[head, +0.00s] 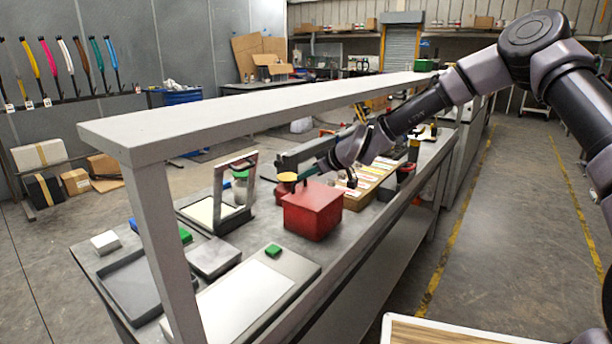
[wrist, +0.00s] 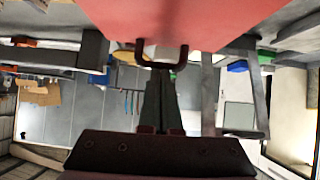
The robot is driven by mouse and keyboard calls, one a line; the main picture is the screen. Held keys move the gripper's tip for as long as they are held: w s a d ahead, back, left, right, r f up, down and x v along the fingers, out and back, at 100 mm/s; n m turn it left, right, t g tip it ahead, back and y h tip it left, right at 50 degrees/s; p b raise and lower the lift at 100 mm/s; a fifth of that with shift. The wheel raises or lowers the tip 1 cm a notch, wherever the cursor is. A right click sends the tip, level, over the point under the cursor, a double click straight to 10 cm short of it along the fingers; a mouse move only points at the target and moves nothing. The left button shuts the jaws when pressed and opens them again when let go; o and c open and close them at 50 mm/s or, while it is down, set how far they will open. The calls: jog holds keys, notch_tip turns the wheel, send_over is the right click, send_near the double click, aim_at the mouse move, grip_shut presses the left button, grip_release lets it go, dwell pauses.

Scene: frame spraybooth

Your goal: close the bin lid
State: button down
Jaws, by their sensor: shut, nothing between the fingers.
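The bin is a red box (head: 312,212) on the bench in the head view. Its red top looks flat and level over the body; I cannot tell whether a small gap remains under the lid. In the wrist view, a broad red surface (wrist: 190,18) fills the top of the picture, with a dark loop handle (wrist: 181,57) at its edge. My gripper (wrist: 160,72) is shut, its fingertips close to the handle; contact is unclear. In the head view my wrist is just above and behind the box, and the fingertips are hard to make out.
A long grey shelf beam (head: 250,108) runs over the bench. A framed stand (head: 218,212) and a grey board with a white sheet (head: 245,295) are left of and in front of the box. The right aisle floor is clear.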

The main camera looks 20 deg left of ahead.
jog(key=s+d+r+m+t+h, duration=0.15)
jog(key=d+r, duration=0.45)
jog(key=d, duration=0.6)
jog(key=s+d+r+m+h, duration=0.3)
jog(key=d+r, duration=0.3)
jog(key=d, duration=0.5)
jog(key=s+d+r+m+h, duration=0.3)
jog(key=d+r, duration=0.3)
jog(key=d, duration=0.6)
jog(key=s+d+r+m+t, duration=0.1)
jog(key=s+d+r+m, duration=0.4)
jog(key=s+d, duration=0.3)
jog(key=s+d+r+m, duration=0.5)
jog(key=s+d+m, duration=0.1)
jog(key=s, duration=0.4)
jog(key=shift+d+t+h, duration=0.35)
jog(key=shift+d, duration=0.5)
jog(key=shift+r, duration=0.1)
